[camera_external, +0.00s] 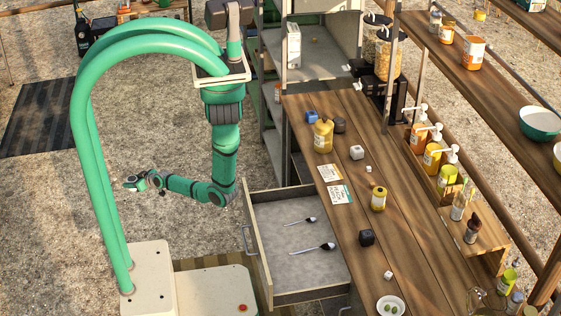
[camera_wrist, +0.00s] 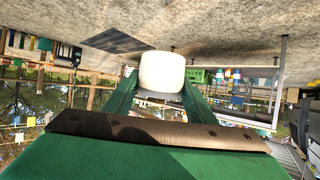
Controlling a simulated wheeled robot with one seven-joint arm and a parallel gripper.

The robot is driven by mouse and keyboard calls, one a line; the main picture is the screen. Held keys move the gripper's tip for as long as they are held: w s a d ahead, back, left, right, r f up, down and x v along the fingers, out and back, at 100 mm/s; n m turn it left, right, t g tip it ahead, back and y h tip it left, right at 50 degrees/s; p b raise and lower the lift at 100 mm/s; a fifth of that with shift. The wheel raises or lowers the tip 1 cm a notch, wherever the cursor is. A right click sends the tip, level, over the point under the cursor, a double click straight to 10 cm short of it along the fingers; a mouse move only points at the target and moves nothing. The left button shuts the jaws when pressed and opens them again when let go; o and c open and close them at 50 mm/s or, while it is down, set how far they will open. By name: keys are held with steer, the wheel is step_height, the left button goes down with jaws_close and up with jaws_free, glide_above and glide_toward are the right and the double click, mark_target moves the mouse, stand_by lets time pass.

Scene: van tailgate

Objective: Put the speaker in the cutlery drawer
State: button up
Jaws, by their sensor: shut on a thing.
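My gripper (camera_external: 134,183) is shut on a white, rounded block (camera_wrist: 162,72), held between the green fingers in the wrist view. In the external view my gripper is held out to the left, well away from the counter, and the held block is too small to make out. I cannot tell for sure whether this block is the speaker. The cutlery drawer (camera_external: 272,212) is pulled open at the counter's left side.
Open ground lies between my gripper and the drawer.

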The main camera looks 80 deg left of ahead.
steer(key=w+a+r+m+t+y, duration=0.15)
steer(key=w+m+t, duration=0.25)
steer(key=w, duration=0.8)
steer(key=w+a+r+m+t+y, duration=0.1)
steer(key=w+a+r+m+t, duration=0.15)
steer(key=w, duration=0.95)
steer(key=w+a+r+m+t+y, duration=0.15)
steer(key=w+m+t, duration=0.35)
steer(key=w, duration=0.7)
steer(key=w+d+r+m+t+h, duration=0.2)
steer(key=w+d+m+t, duration=0.15)
steer(key=w, duration=0.55)
steer(key=w+d+r+m+t+h, duration=0.2)
steer(key=w+d+m, duration=0.15)
steer(key=w, duration=0.45)
steer(key=w+d+r+m+t+h, duration=0.25)
steer(key=w+d, duration=0.25)
steer(key=w, duration=0.4)
steer(key=w+d+r+m+t+h, duration=0.3)
steer(key=w+d+m+h, duration=0.1)
steer(key=w+d, duration=0.4)
step_height(320, 180, up, 9)
steer(key=m+g+h, duration=0.9)
steer(key=m+h, duration=0.5)
steer(key=m, duration=0.2)
glide_above(297, 243)
step_height(297, 243, down, 9)
steer(key=shift+d+r, duration=0.1)
